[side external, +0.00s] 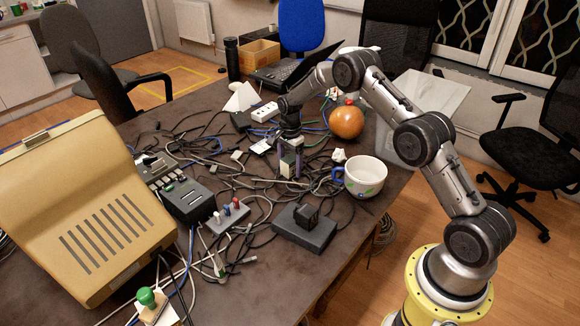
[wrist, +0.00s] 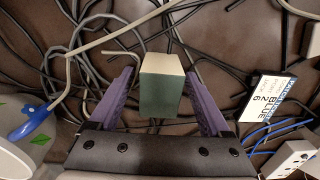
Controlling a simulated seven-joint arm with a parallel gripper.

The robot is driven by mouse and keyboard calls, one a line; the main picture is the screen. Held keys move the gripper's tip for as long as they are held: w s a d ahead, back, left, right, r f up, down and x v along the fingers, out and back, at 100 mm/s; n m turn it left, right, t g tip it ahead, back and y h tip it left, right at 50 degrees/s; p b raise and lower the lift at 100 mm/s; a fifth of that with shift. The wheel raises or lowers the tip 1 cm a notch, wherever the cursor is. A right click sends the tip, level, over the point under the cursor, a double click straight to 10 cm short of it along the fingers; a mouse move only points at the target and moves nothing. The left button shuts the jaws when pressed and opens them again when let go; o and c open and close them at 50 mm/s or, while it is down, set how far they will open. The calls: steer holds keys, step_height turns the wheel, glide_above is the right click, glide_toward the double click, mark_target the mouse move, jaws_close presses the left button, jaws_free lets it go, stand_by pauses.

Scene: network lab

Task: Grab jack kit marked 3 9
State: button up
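A small block-shaped box (wrist: 161,88) with a beige top and grey-green side sits among cables on the dark table. It also shows in the side external view (side external: 288,160). No marking 3 9 is readable on it, so I cannot tell if it is the jack kit. My gripper (wrist: 160,74), with purple fingers, is open and points down with one finger on each side of the box. In the wrist view there is a gap between the box and each finger. In the side external view my gripper (side external: 289,165) is low over the table.
A white cup (side external: 365,177) with a blue handle stands close by. An orange ball (side external: 346,122), a dark box (side external: 304,228) and many tangled cables crowd the table.

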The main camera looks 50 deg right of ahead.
jaws_close()
steer(key=shift+r, duration=0.1)
